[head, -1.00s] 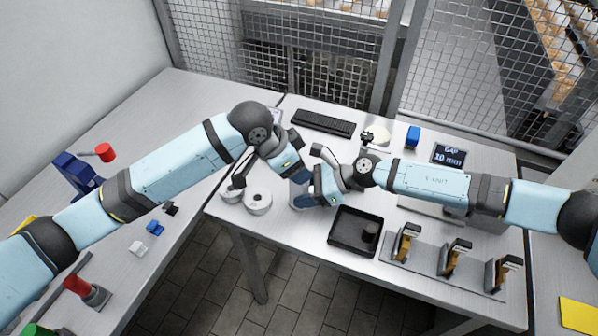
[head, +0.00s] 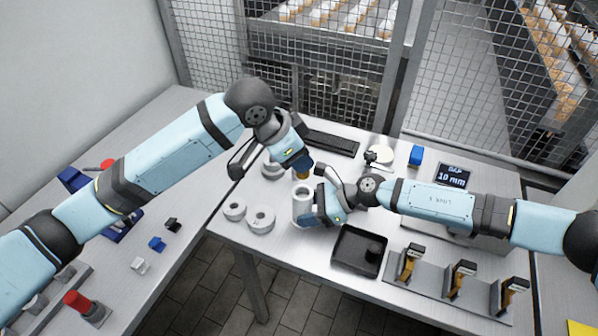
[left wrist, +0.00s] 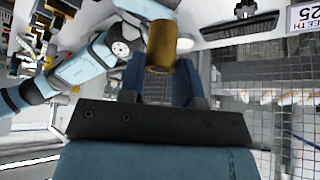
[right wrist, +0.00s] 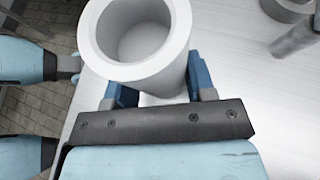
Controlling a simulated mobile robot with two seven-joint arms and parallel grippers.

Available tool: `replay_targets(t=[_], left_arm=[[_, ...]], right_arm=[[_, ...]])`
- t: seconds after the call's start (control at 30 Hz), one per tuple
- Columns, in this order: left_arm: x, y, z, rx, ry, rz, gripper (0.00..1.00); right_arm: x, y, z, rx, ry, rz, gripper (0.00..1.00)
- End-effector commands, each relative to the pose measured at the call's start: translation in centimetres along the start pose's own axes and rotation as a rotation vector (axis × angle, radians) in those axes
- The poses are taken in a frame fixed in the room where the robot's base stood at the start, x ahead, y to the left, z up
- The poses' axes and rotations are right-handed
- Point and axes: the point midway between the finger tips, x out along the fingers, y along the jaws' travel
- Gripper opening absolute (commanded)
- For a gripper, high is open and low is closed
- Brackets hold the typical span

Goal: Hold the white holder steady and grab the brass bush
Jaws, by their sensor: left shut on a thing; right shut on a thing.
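The white holder (head: 303,207) is a hollow cylinder standing upright on the table in the head view. My right gripper (head: 316,214) is shut on it from the right side. In the right wrist view the holder (right wrist: 138,45) sits between the two blue fingers and its bore looks empty. The brass bush (left wrist: 161,46) is between the blue fingers of my left gripper in the left wrist view. My left gripper (head: 302,168) is shut on it and holds it above the holder in the head view, where the bush (head: 303,175) shows just below the fingertips.
Several other white rings (head: 261,218) stand left of the holder. A black tray (head: 345,262) with a dark round piece lies in front to the right. A keyboard (head: 330,142) lies behind. A rack (head: 455,285) with gauges stands at the right front.

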Motion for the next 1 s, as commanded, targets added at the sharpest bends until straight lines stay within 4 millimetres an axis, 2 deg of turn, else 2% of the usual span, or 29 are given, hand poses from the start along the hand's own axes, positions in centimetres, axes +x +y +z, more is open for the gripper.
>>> replay_targets(t=[0.17,0.43,0.47,0.5,0.6,0.87,1.0], left_arm=[[-1.6,0.0,-0.9,0.001,0.000,0.000,0.05],[-1.8,0.0,-1.0,0.000,-0.001,0.001,0.05],[-1.8,0.0,-1.0,0.000,-0.001,0.001,0.05],[-1.8,0.0,-1.0,0.000,-0.001,0.001,0.05],[-1.8,0.0,-1.0,0.000,-0.001,0.001,0.05],[-1.8,0.0,-1.0,0.000,-0.001,0.001,0.05],[-1.8,0.0,-1.0,0.000,-0.001,0.001,0.05]], right_arm=[[0.0,0.0,0.0,0.000,0.000,0.000,0.37],[0.0,0.0,0.0,0.000,0.000,0.000,0.37],[0.0,0.0,0.0,0.000,0.000,0.000,0.53],[0.0,0.0,0.0,0.000,0.000,0.000,0.62],[0.0,0.0,0.0,0.000,0.000,0.000,0.80],[-0.1,0.0,0.0,0.000,0.000,0.000,0.80],[-1.2,-0.1,-0.1,0.001,0.001,-0.001,0.80]])
